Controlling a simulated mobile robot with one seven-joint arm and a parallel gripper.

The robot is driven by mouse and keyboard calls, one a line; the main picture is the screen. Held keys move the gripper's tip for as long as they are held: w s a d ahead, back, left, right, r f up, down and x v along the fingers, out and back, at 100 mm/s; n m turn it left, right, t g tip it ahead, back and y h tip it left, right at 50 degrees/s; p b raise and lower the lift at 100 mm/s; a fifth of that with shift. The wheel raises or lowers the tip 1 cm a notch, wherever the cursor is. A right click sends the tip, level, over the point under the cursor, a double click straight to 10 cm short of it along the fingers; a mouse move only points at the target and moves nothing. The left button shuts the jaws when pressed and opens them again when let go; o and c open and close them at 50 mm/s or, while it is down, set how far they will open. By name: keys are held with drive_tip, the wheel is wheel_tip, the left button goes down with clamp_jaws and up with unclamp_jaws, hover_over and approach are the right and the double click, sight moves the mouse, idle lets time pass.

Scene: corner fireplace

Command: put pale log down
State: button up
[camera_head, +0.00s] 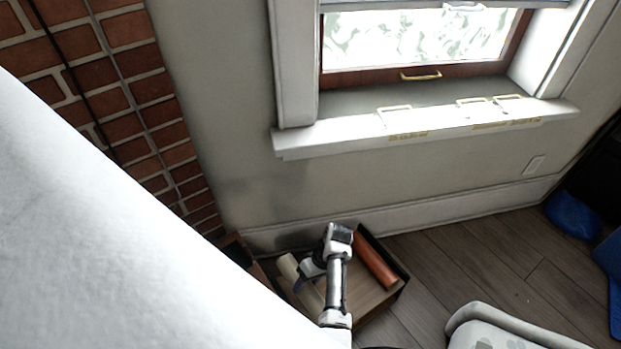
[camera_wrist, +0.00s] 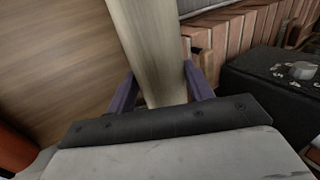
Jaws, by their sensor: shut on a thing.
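The pale log (camera_head: 289,267) is at the left side of a shallow wooden tray (camera_head: 366,299) on the floor below the window. In the wrist view the pale log (camera_wrist: 152,45) runs between my two fingers, away from the palm. My gripper (camera_head: 308,272) is shut on it; its purple fingers (camera_wrist: 160,88) press both sides. The tray's wooden bottom (camera_wrist: 55,70) shows left of the log. I cannot tell whether the log touches the bottom. My arm hides part of the tray and log.
An orange-red log (camera_head: 374,259) lies along the tray's right side, with bare tray bottom left of it. A brick wall (camera_head: 125,85) stands at left. A black box (camera_wrist: 270,85) is right of the log in the wrist view. A pale cushioned seat (camera_head: 505,330) is at lower right.

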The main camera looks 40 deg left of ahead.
wheel_tip(320, 180, down, 12)
drive_tip(key=b, duration=0.2)
drive_tip(key=shift+r+b, duration=0.25)
drive_tip(key=shift+b, duration=0.05)
drive_tip(key=shift+f, duration=0.1)
drive_tip(key=o, duration=1)
drive_tip(key=shift+f, duration=0.1)
drive_tip(key=shift+o, duration=0.8)
drive_tip(key=shift+r, duration=0.3)
drive_tip(key=p+v, duration=0.1)
drive_tip(key=v, duration=1)
drive_tip(key=shift+w+r+p, duration=0.25)
drive_tip(key=shift+r+p, duration=0.05)
